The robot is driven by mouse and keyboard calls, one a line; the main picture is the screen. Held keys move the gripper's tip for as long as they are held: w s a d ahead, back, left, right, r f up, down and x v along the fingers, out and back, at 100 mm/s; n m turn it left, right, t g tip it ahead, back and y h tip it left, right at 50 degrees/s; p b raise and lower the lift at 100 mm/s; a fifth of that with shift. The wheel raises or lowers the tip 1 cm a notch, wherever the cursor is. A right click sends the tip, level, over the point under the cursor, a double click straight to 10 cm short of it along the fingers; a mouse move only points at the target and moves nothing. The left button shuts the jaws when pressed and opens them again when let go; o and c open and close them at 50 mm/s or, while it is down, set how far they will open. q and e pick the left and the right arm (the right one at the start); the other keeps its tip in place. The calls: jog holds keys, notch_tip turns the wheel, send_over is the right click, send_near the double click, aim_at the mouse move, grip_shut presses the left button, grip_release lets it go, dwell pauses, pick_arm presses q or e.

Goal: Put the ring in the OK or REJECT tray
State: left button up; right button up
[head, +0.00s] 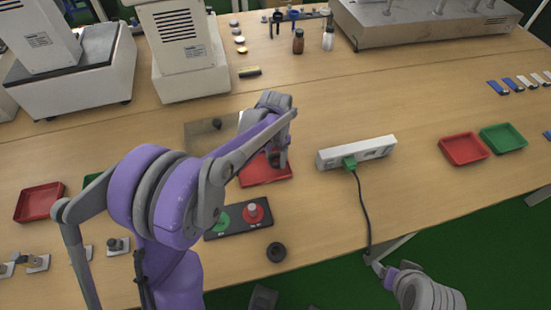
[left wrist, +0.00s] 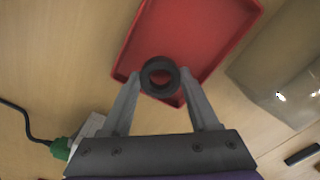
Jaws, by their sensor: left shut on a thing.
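A dark ring (left wrist: 160,76) is held between the two fingertips of my left gripper (left wrist: 161,82), which is shut on it. In the left wrist view the ring shows in front of the near edge of a red tray (left wrist: 190,30). In the head view my left gripper (head: 281,158) points down over the same red tray (head: 262,174), and the ring is hidden there. A panel (head: 238,219) with a green and a red button lies in front of that tray. My right gripper (head: 377,266) is low at the table's front edge; its fingers are unclear.
A white power strip (head: 372,150) with a green plug and dark cable stands right of the tray. A black round piece (head: 276,252) lies near the front edge. Another red tray (head: 464,149) and a green tray (head: 502,138) are at right. White instruments stand behind.

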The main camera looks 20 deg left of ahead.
pick_arm(q)
jog(key=shift+f, duration=0.6)
jog(key=shift+f, duration=0.15)
jog(key=o, duration=1.3)
jog(key=shift+o, duration=0.2)
notch_tip(320, 180, up, 12)
jog(key=p, duration=0.1)
jog(key=s+d+f+n+t, duration=0.1)
jog(key=s+f+t, duration=0.1)
jog(key=s, duration=0.9)
jog(key=s+d+f+n+t, duration=0.1)
jog(key=s+n+t, duration=0.1)
jog(key=s, duration=0.9)
jog(key=shift+s+d+f+t, duration=0.35)
jog(key=shift+s+f+t, duration=0.05)
jog(key=shift+t, duration=0.2)
